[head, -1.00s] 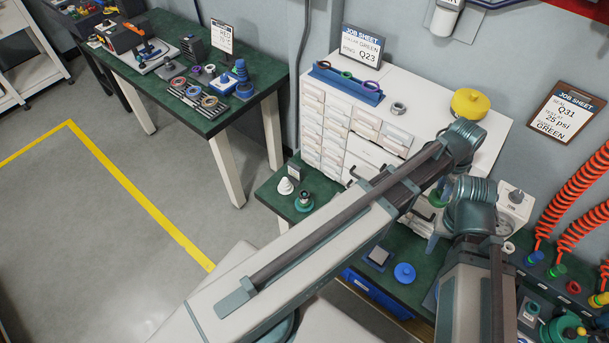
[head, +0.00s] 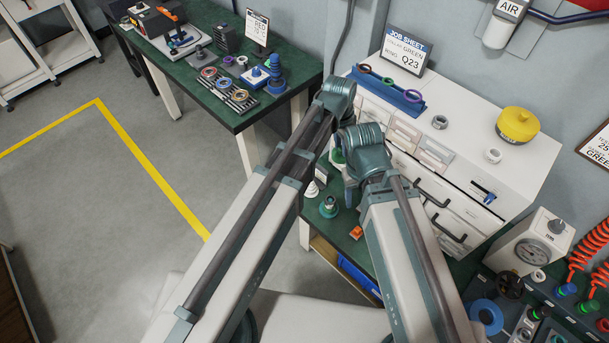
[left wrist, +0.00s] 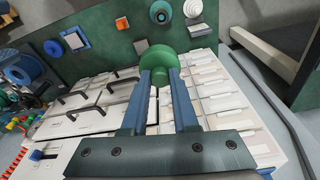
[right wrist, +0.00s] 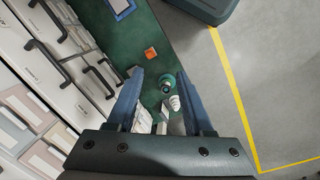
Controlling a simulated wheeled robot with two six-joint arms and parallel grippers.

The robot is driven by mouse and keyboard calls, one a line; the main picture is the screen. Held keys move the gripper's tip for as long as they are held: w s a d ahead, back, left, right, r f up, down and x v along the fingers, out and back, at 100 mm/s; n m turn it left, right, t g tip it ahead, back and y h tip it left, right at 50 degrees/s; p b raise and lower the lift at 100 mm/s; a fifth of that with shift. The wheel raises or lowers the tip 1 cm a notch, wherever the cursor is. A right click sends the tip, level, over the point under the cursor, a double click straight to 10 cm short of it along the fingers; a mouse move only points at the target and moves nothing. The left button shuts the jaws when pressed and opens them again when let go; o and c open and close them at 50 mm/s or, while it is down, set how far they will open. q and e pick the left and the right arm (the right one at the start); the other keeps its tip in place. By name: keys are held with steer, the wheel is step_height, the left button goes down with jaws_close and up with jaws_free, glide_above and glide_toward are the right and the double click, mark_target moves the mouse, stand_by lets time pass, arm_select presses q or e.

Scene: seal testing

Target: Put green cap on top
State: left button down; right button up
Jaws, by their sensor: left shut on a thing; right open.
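My left gripper (left wrist: 160,76) is shut on the green cap (left wrist: 156,57), a round green piece seen at its fingertips in the left wrist view. In the head view the cap (head: 338,157) shows partly behind my right arm. A green round fitting with a metal centre (head: 328,208) stands upright on the green bench; it also shows in the right wrist view (right wrist: 167,83). My right gripper (right wrist: 160,78) is open, its fingers seen on either side of this fitting from above. I cannot tell the height between them. The left gripper's fingers are hidden in the head view.
A white stepped cone (right wrist: 175,103) stands beside the fitting. An orange block (right wrist: 151,53) lies on the bench nearby. The white drawer cabinet (head: 478,112) with protruding handles stands close by. A blue ring (head: 486,316) and pressure gauge (head: 532,250) are at the right.

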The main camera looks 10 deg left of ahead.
mark_target(336, 152)
arm_select(q)
steer(key=shift+w+a+f+b, duration=0.1)
steer(key=shift+a+f+b, duration=0.2)
steer(key=shift+a, duration=0.15)
arm_select(e)
steer(key=shift+o, duration=1.2)
steer(key=shift+w+a+f, duration=0.1)
steer(key=shift+a+f, duration=0.15)
steer(key=shift+a, duration=0.05)
arm_select(q)
step_height(336, 152, down, 4)
steer(key=b, duration=0.3)
steer(key=shift+a+r+b, duration=0.15)
steer(key=shift+b, duration=0.2)
arm_select(e)
steer(key=o, duration=0.4)
step_height(336, 152, down, 4)
steer(key=shift+a+r, duration=0.1)
steer(key=shift+a, duration=0.05)
arm_select(q)
step_height(336, 152, down, 15)
steer(key=n+b, duration=0.2)
steer(key=b, duration=1.3)
arm_select(e)
steer(key=shift+o, duration=0.2)
step_height(336, 152, down, 15)
arm_select(q)
steer(key=shift+r, duration=0.1)
arm_select(e)
steer(key=shift+r, duration=0.1)
